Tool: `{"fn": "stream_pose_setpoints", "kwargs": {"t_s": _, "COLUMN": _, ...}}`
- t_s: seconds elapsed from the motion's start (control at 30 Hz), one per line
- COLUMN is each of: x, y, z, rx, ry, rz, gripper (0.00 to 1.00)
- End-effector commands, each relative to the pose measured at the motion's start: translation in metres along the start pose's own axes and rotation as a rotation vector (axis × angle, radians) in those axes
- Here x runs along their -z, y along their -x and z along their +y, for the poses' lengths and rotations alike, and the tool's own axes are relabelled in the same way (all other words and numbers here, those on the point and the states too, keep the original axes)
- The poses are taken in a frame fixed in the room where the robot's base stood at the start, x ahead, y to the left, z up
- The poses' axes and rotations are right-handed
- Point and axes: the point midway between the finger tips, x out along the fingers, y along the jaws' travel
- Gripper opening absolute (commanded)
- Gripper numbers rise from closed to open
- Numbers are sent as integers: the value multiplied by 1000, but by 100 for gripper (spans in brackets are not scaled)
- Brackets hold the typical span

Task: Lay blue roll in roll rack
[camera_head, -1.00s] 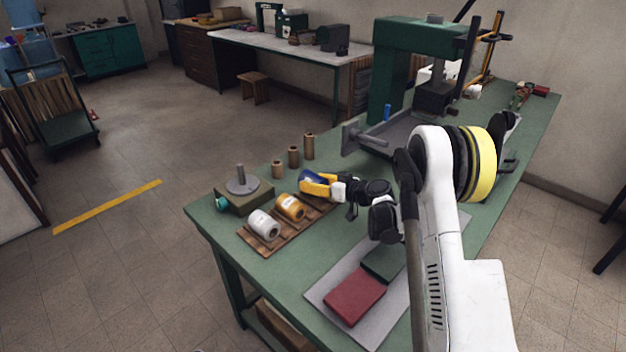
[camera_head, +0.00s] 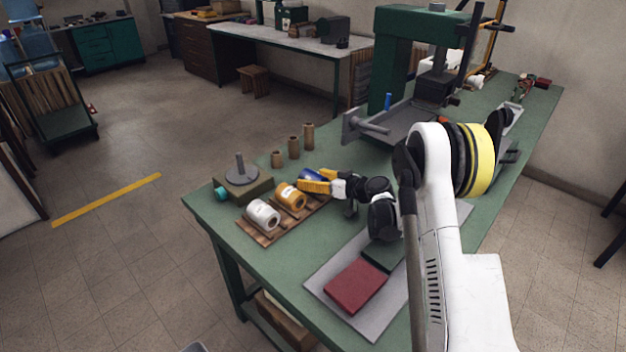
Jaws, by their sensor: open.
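The blue roll (camera_head: 309,174) is at the far right end of the wooden roll rack (camera_head: 288,224), beyond the orange roll (camera_head: 291,196). My gripper (camera_head: 316,185), with yellow fingers, is open right at the blue roll. A finger hides its near side. I cannot tell whether the fingers touch it or whether it rests fully in its slot. The white roll (camera_head: 263,214) and the orange roll lie in the rack to its left.
A dark stand with a grey disc and post (camera_head: 242,175) is behind the rack. Several brown spools (camera_head: 294,148) stand behind the rolls. A red book (camera_head: 355,286) lies on a grey mat (camera_head: 318,282) in front. A large green press (camera_head: 390,70) stands to the right.

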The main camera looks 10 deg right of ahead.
Motion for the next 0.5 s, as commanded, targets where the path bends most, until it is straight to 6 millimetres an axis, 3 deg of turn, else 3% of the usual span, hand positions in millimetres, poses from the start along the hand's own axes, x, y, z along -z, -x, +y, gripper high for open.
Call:
{"fn": "stream_pose_setpoints", "kwargs": {"t_s": 0.17, "x": 0, "y": 8, "z": 0, "rx": -1, "ry": 0, "rz": 0, "gripper": 76}}
{"fn": "stream_pose_setpoints", "kwargs": {"t_s": 0.5, "x": 0, "y": 64, "z": 1, "rx": -1, "ry": -1, "rz": 0, "gripper": 76}}
